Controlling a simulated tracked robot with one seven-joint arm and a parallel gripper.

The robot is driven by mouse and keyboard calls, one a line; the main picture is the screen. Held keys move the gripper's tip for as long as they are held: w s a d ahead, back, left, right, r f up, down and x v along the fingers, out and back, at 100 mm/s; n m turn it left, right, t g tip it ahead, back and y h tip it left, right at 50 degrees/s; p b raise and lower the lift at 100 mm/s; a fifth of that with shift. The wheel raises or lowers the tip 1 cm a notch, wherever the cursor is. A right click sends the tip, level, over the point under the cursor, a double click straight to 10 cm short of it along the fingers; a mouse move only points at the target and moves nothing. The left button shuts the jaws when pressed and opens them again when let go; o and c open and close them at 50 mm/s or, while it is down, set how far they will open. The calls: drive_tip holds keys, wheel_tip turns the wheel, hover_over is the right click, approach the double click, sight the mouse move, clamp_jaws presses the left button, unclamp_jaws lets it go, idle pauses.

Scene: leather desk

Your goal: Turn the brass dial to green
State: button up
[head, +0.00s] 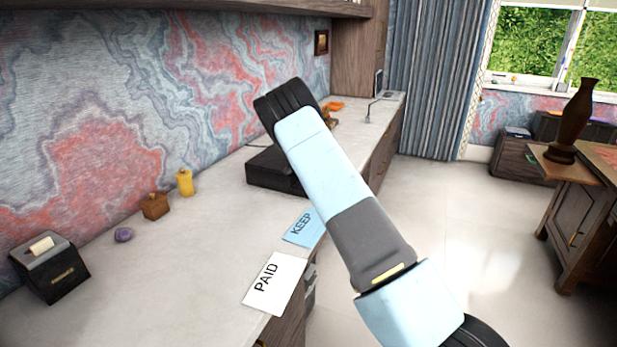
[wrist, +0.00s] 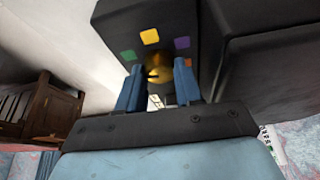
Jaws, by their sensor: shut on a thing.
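The brass dial (wrist: 156,76) is on the dark face of a box (wrist: 110,22) in the wrist view. I cannot tell which colour the dial points to. In the head view my arm hides the gripper and the dial; a low dark box (head: 268,172) shows partly behind the arm.
On the desk (head: 190,265) lie a PAID card (head: 274,284) and a KEEP card (head: 303,229) near the front edge. A black box with paper (head: 50,268), a purple stone (head: 123,235), a wooden box (head: 154,206) and a yellow bottle (head: 185,182) stand to the left.

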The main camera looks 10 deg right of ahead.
drive_tip(key=shift+m+g+h, duration=0.3)
drive_tip(key=shift+m+g, duration=0.1)
drive_tip(key=shift+m, duration=0.6)
drive_tip(key=o, duration=1)
drive_tip(key=shift+r, duration=0.1)
drive_tip(key=shift+a+r, duration=0.15)
drive_tip(key=shift+r, duration=0.3)
drive_tip(key=v, duration=0.6)
drive_tip(key=shift+s+a+r, duration=0.2)
drive_tip(key=shift+r, duration=0.1)
